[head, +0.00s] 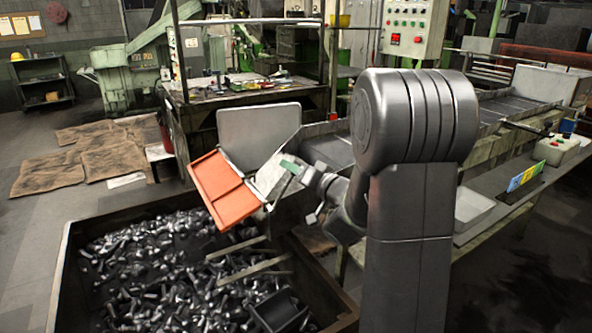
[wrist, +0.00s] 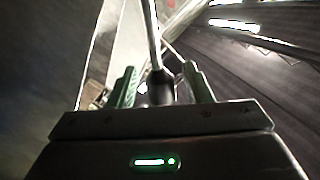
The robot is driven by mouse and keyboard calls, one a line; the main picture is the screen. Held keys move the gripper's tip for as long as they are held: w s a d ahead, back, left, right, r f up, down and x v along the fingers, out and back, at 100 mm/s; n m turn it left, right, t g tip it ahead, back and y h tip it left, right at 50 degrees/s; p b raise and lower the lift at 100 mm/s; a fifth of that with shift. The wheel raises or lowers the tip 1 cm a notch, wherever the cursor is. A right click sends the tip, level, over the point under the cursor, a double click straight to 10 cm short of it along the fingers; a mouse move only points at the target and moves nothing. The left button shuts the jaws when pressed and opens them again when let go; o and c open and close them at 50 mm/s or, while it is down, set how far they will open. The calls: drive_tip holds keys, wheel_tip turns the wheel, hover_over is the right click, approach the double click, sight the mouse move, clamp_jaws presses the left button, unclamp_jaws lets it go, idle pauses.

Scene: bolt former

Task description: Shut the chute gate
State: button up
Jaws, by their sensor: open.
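The orange gate (head: 222,188) is at the lower end of the grey metal chute (head: 258,130), tilted over the bin of bolts. My gripper (head: 288,168) is just to the right of the gate, beside the chute's side, partly hidden by my own arm. In the wrist view my gripper (wrist: 161,88) has its two green fingers apart. A thin metal rod (wrist: 153,35) with a dark grip (wrist: 161,86) at its near end lies between the fingers. I cannot tell whether either finger touches it. The rod's far end runs out of the wrist view.
A large bin (head: 65,255) full of bolts stands below the gate. A workbench (head: 245,93) stands behind the chute, and a control panel (head: 414,27) hangs at the upper right. A long conveyor (head: 500,112) runs to the right. Open floor with cardboard (head: 110,160) lies at left.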

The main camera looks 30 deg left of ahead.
clamp_jaws()
drive_tip(key=shift+s+a+r+n, duration=0.35)
drive_tip(key=shift+s+r+n, duration=0.1)
drive_tip(key=shift+s+n, duration=0.25)
drive_tip(key=s+a+f+n+t+h+b, duration=0.1)
drive_tip(key=s+a+n+h+b, duration=0.2)
drive_tip(key=s+a+n+b, duration=0.3)
drive_tip(key=s+n+b, duration=0.5)
drive_tip(key=b, duration=0.3)
drive_tip(key=shift+s+b, duration=0.4)
